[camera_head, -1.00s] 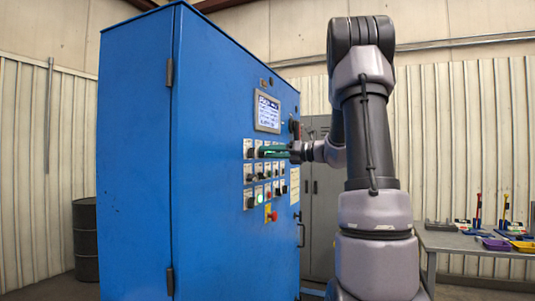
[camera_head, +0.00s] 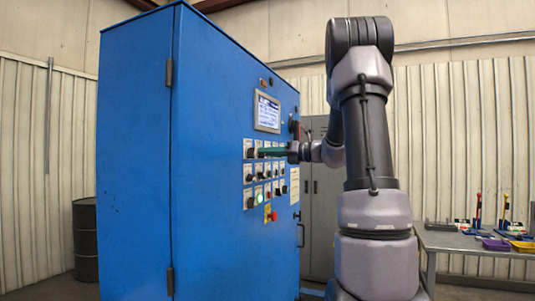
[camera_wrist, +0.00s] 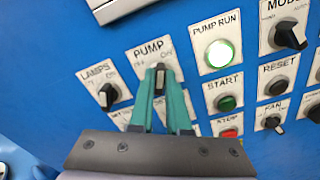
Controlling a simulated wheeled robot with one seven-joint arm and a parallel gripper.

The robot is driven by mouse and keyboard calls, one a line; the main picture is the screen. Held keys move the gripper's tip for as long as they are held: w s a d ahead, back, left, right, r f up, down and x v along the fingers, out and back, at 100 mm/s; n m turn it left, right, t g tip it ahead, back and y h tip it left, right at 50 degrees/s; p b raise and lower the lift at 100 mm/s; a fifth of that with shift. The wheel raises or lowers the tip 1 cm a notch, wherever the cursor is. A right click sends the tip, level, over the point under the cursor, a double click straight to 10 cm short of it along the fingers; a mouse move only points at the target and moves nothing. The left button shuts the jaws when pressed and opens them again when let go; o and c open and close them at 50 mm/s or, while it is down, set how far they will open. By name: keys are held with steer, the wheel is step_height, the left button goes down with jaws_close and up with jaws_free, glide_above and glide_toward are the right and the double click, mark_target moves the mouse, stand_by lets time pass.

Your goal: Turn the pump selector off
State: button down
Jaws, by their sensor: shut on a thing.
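The pump selector (camera_wrist: 160,78) is a black knob on a white plate marked PUMP in the wrist view. My gripper (camera_wrist: 160,84) has green fingers, one on each side of the knob, and is shut on it. The fingers hide part of the knob and the lower part of its plate. The knob's handle points roughly straight up on the plate, between the OFF and ON marks. In the head view my gripper (camera_head: 264,151) reaches the upper row of controls on the blue cabinet (camera_head: 225,190). The PUMP RUN lamp (camera_wrist: 220,54) glows green.
The lamps selector (camera_wrist: 108,95) sits close left of my gripper. The green start button (camera_wrist: 227,103) and red stop button (camera_wrist: 230,133) are close right. The mode (camera_wrist: 290,35) and fan (camera_wrist: 272,123) selectors lie farther right. A table (camera_head: 470,243) with tools stands at the right.

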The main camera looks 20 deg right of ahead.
steer(key=n, duration=1.1)
steer(key=shift+s+a, duration=0.1)
stand_by(0.5)
steer(key=c, duration=0.9)
jaws_free()
steer(key=shift+s, duration=0.1)
steer(key=v, duration=1)
steer(key=shift+s+d, duration=0.2)
steer(key=shift+d, duration=0.05)
